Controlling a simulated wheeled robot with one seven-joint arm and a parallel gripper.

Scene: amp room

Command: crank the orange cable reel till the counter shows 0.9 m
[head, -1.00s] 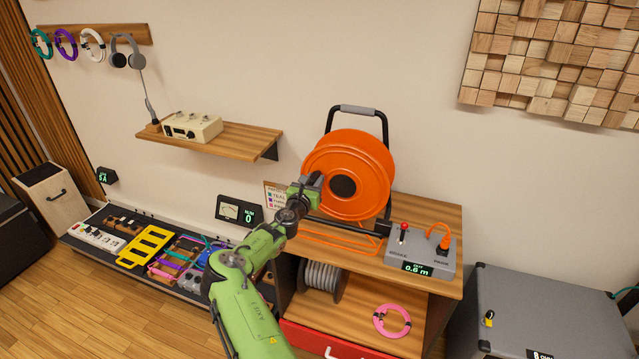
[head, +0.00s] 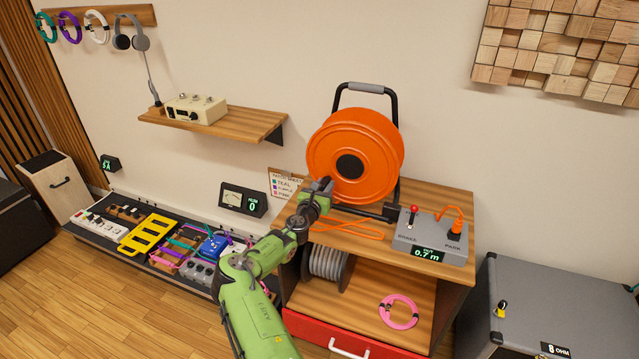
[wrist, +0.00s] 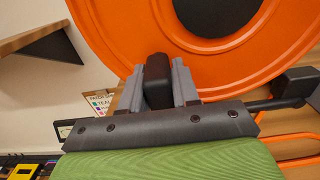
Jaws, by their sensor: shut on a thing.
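The orange cable reel (head: 375,143) stands upright in its frame on top of the wooden cabinet. It also fills the upper part of the wrist view (wrist: 130,25). My gripper (head: 322,186) is at the lower left of the reel's face. In the wrist view my gripper (wrist: 158,88) is shut on a black crank handle (wrist: 158,72), with a jaw on each side of it. The counter (head: 428,254) on the grey box to the right reads 0.7 m. The handle's joint to the reel is hidden.
The grey box (head: 455,262) carries a red-knobbed lever (head: 413,211) and an orange plug (head: 454,226). A wooden shelf (head: 245,126) with a cream device is at the left. A pink cable coil (head: 389,304) lies in the cabinet. A pedalboard is at lower left.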

